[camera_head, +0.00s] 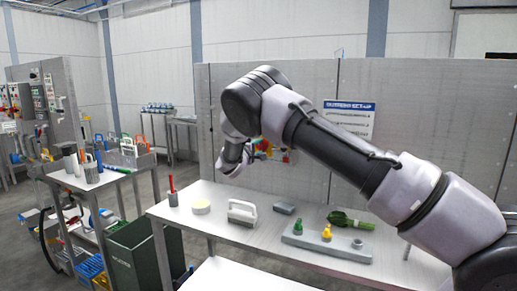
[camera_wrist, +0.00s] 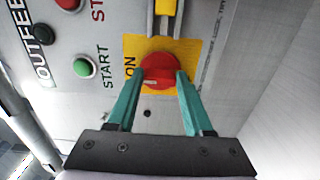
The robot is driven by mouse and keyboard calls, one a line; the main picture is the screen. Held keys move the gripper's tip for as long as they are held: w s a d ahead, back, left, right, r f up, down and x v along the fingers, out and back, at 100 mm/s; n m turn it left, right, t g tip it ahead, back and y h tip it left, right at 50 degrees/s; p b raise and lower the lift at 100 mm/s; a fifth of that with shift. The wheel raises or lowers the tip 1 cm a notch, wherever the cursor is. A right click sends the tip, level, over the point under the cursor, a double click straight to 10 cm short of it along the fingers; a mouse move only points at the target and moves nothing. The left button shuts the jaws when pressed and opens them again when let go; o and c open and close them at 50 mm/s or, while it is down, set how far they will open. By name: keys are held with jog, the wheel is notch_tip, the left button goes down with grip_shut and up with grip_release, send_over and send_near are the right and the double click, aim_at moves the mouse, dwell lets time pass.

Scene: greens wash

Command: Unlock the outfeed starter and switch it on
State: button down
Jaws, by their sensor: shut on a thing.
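In the wrist view, the outfeed starter's red rotary knob (camera_wrist: 160,68) sits on a yellow plate (camera_wrist: 133,45) with "ON" lettered to the left of it. My gripper (camera_wrist: 161,75) has its two teal fingers shut on the knob, one on each side. A pale mark shows low on the knob's left part. A yellow piece on a metal strip (camera_wrist: 166,7) is cut off at the top edge; I cannot tell whether it is a lock. A green START button (camera_wrist: 84,67) is to the left. In the head view my arm mostly hides the starter (camera_head: 284,154).
A red button (camera_wrist: 69,4) and a black knob (camera_wrist: 43,34) are on the same panel. In the head view, a bench (camera_head: 222,222) below holds a brush, a grey block and a tray (camera_head: 325,244) with small parts. A green bin (camera_head: 140,257) stands left of it.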

jog(key=shift+f, duration=0.1)
jog(key=shift+c, duration=1.5)
grip_release()
jog(key=v, duration=1)
jog(key=shift+s, duration=0.4)
jog(key=shift+a, duration=0.15)
